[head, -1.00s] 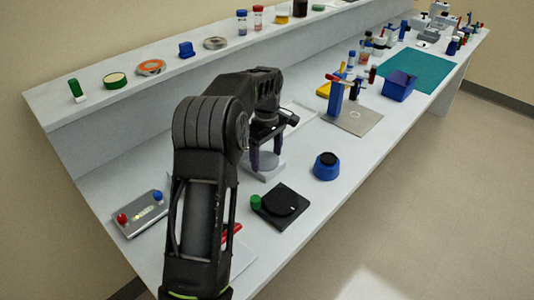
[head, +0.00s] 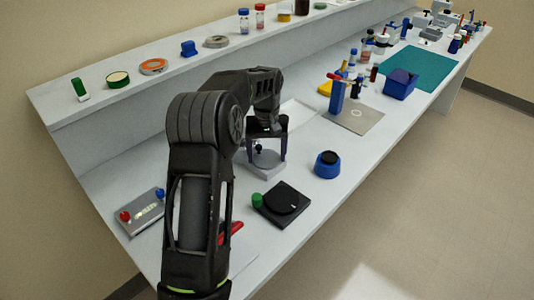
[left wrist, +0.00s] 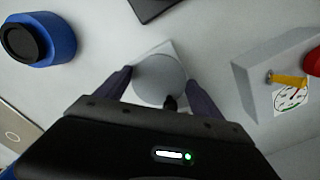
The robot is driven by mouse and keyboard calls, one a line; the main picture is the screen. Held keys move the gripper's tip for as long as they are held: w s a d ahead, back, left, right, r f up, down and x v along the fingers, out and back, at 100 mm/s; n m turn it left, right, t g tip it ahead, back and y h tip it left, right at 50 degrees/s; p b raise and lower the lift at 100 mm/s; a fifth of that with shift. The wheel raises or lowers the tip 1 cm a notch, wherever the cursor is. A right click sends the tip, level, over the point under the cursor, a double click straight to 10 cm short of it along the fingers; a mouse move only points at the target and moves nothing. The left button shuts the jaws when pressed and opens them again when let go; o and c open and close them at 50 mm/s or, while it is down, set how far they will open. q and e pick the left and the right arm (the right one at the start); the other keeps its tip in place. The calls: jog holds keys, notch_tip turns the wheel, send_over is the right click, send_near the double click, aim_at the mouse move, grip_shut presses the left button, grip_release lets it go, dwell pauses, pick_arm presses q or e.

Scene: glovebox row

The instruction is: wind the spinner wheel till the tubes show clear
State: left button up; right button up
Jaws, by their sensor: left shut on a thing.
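The spinner wheel is a pale grey disc (left wrist: 160,80) on a light grey square base (head: 264,172), standing on the bench in the middle of the head view. A small dark knob (left wrist: 170,103) shows at the disc's near edge in the left wrist view. My left gripper (head: 267,155) reaches down over the wheel, with one dark finger on each side of it. It is shut on the wheel, though the exact contact is hard to see. I cannot make out any tubes on the spinner. My right gripper is not in view.
A black plate with a round dial (head: 283,204) and green knob stands in front. A blue round pot (head: 327,165) is to the right, and a silver panel (head: 146,212) to the left. A raised shelf (head: 130,76) runs behind. Bare bench lies between.

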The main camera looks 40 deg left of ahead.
aim_at(267, 159)
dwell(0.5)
pick_arm(q)
jog(key=o, duration=1.4)
jog(key=shift+c, duration=0.2)
jog(key=shift+r, duration=0.1)
jog(key=shift+r+b, duration=0.3)
jog(key=shift+r, duration=3.5)
